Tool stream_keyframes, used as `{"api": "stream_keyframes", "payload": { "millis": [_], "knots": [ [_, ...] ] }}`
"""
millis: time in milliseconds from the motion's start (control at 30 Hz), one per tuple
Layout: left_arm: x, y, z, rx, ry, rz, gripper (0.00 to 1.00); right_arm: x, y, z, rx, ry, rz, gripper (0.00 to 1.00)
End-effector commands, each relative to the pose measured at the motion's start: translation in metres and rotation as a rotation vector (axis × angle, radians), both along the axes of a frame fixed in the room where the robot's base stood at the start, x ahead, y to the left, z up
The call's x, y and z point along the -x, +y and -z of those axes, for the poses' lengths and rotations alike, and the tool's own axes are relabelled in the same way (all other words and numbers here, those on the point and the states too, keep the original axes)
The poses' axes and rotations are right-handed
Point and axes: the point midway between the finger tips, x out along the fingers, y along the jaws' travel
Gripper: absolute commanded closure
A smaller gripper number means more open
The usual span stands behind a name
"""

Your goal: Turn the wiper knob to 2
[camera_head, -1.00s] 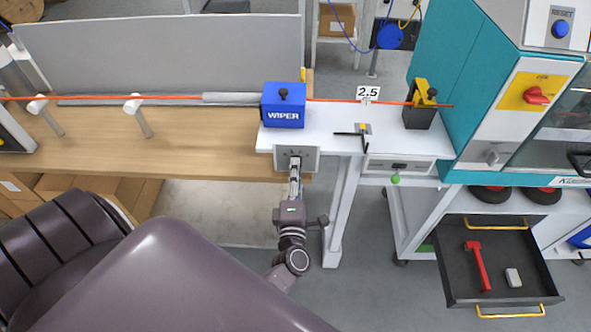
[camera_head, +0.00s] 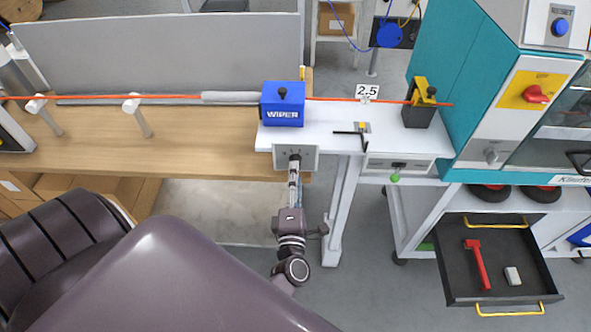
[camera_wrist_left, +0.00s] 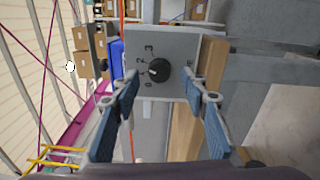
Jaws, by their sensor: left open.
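The wiper knob (camera_wrist_left: 158,70) is a round black knob on a light grey plate (camera_wrist_left: 181,48) printed with numbers from 0 to 3. A pale mark on the knob points left, near the low numbers; the exact setting is too small to tell. In the head view the knob (camera_head: 295,158) shows on the plate below the blue WIPER box (camera_head: 284,110). My left gripper (camera_wrist_left: 172,100) is open, its blue fingers spread to either side in front of the knob, apart from it. In the head view this gripper (camera_head: 294,173) is just below the plate. My right gripper is not in view.
An orange cable (camera_head: 335,100) runs through the WIPER box to a black and yellow guide (camera_head: 421,104). A "2.5" sign (camera_head: 367,91) stands behind the white table (camera_head: 335,125). An open drawer (camera_head: 457,276) at the lower right holds a red tool and a light block.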

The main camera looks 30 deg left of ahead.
Motion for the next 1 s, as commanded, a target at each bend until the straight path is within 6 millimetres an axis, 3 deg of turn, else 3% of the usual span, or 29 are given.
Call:
{"api": "stream_keyframes", "payload": {
  "millis": [100, 300, 900, 1000],
  "knots": [
    [0.019, -0.012, 0.002, 0.002, 0.003, 0.0, 0.59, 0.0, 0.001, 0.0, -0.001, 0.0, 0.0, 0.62],
    [0.039, -0.025, 0.002, 0.001, 0.001, 0.0, 0.59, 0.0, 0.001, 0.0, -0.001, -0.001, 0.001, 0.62],
    [0.043, -0.027, 0.002, -0.001, 0.0, 0.001, 0.59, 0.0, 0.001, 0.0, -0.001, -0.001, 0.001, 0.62],
    [0.041, -0.034, 0.012, -0.027, 0.034, 0.03, 0.59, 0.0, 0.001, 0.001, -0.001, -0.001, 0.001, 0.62]
  ]
}}
